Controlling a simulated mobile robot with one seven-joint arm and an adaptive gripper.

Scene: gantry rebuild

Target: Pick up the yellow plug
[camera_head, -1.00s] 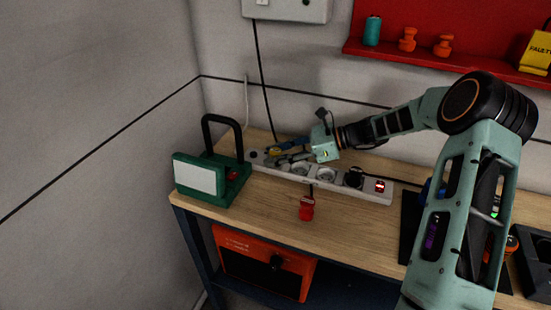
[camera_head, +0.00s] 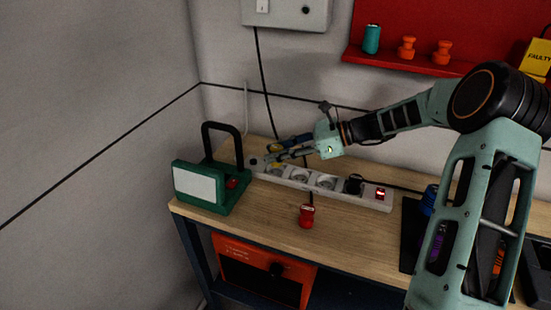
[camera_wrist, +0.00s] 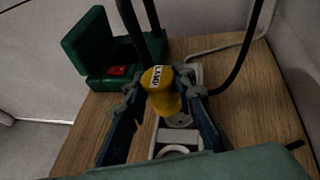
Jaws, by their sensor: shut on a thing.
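The yellow plug (camera_wrist: 160,92) has a white label with dark lettering on top. It sits between the two fingers of my gripper (camera_wrist: 158,88) in the wrist view, and the gripper is shut on it. In the head view my gripper (camera_head: 270,154) is over the left end of the white power strip (camera_head: 345,191), and only a little yellow of the plug shows between the fingers. The strip (camera_wrist: 190,148) also shows below the plug in the wrist view, with open sockets. The plug's lower end is hidden, so its exact clearance from the strip cannot be told.
A green box-shaped lamp (camera_head: 196,184) with a black handle stands left of the strip. A black plug (camera_head: 354,184) and a lit red switch (camera_head: 380,194) are on the strip's right. A red object (camera_head: 306,215) stands in front. The wooden bench (camera_head: 262,215) has free room at front.

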